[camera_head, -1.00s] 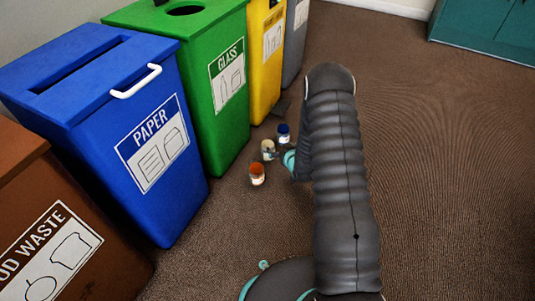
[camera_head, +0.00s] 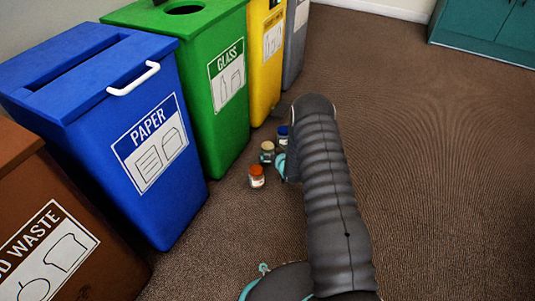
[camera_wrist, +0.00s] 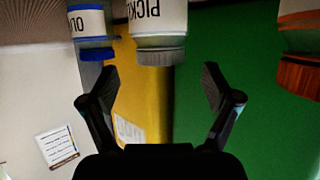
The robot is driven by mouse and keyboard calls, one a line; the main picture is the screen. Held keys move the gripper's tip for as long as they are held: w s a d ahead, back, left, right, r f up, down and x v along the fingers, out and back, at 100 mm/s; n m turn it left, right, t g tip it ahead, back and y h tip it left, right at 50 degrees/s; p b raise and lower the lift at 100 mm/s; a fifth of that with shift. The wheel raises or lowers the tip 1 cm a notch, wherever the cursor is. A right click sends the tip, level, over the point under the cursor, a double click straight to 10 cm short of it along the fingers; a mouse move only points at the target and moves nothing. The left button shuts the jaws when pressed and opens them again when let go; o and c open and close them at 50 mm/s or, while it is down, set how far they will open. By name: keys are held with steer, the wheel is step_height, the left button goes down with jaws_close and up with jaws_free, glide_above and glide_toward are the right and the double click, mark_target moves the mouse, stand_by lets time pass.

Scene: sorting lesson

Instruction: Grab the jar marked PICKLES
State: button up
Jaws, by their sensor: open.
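The jar marked PICKLES (camera_wrist: 148,14) shows upside down at the top middle of the wrist view, its label cut to "PICK" and its pale grey lid facing down in the picture. In the head view it appears to be the pale-lidded jar (camera_head: 267,153), in the middle of three jars on the carpet. My gripper (camera_wrist: 158,86) is open and empty. In the wrist view its two fingers are spread to either side below the jar's lid, apart from it. In the head view my arm hides most of the gripper.
A blue-lidded jar (camera_wrist: 88,24) and an orange-lidded jar (camera_wrist: 300,72) flank the pickle jar. Green (camera_head: 205,120), blue (camera_head: 150,140) and yellow (camera_head: 262,65) bins line the left. Open carpet lies to the right; a teal cabinet (camera_head: 487,30) stands behind.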

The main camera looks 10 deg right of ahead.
mark_target(269, 148)
steer(key=b+x, duration=0.1)
steer(key=x, duration=0.4)
